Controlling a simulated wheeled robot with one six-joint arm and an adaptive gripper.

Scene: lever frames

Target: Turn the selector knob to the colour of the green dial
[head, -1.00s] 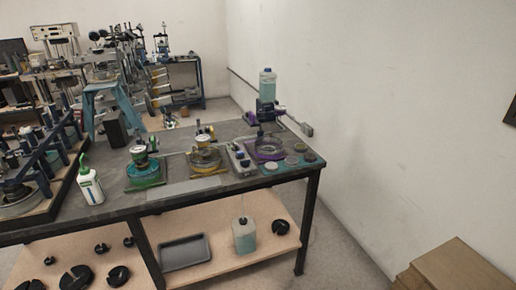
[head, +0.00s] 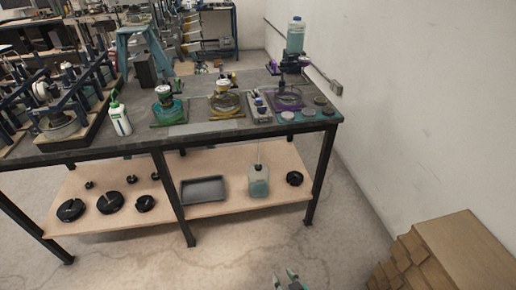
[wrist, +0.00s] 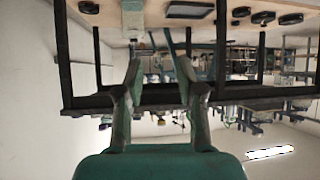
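A green dial device (head: 168,110) with a round gauge on top stands on the workbench. To its right are a yellow one (head: 225,103) and a purple one (head: 289,98). A small grey box (head: 259,107) with small fittings sits between the yellow and purple devices. I cannot tell which fitting is the selector knob or where it points. My gripper (wrist: 159,72) is open and empty in the wrist view, which is upside down. Its tips also show at the bottom edge of the head view (head: 291,281), well in front of and below the bench top.
The dark workbench (head: 90,150) has a lower shelf (head: 225,160) with black weights, a grey tray (head: 203,189) and a bottle (head: 258,182). A white bottle (head: 120,119) stands on top. Wooden steps (head: 440,250) are at right. The floor before the bench is clear.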

